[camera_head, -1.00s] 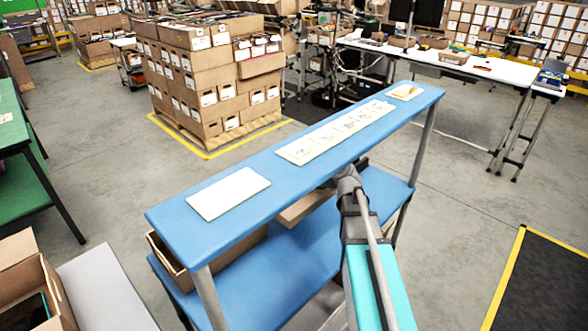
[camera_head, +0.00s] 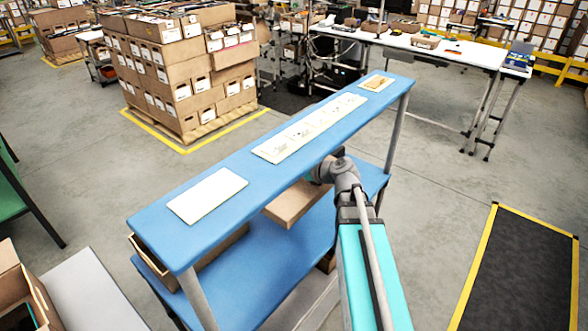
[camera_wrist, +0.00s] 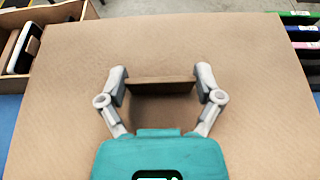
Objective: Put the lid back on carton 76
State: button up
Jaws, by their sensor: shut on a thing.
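My gripper (camera_wrist: 160,83) is shut on a raised brown tab in the middle of a flat cardboard lid (camera_wrist: 240,60), which fills most of the wrist view. The lid also shows in the head view (camera_head: 292,205), below the upper board of the blue shelf (camera_head: 150,222) and above its lower board. My gripper itself is mostly hidden behind the upper board there. An open carton (camera_wrist: 68,13) with dark and white contents shows past the lid's upper left in the wrist view. No carton number is readable.
Another open carton (camera_head: 215,250) stands at the left of the lower shelf. Coloured folders (camera_wrist: 300,30) lie past the lid's right edge. Posts and the upper board limit room around my arm. A carton (camera_head: 22,290) stands on a grey table at lower left.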

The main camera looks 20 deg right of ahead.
notch_tip(320, 180, up, 4)
jog(key=p, duration=0.4)
dwell(0.3)
jog(key=shift+s+f, duration=0.1)
dwell(0.3)
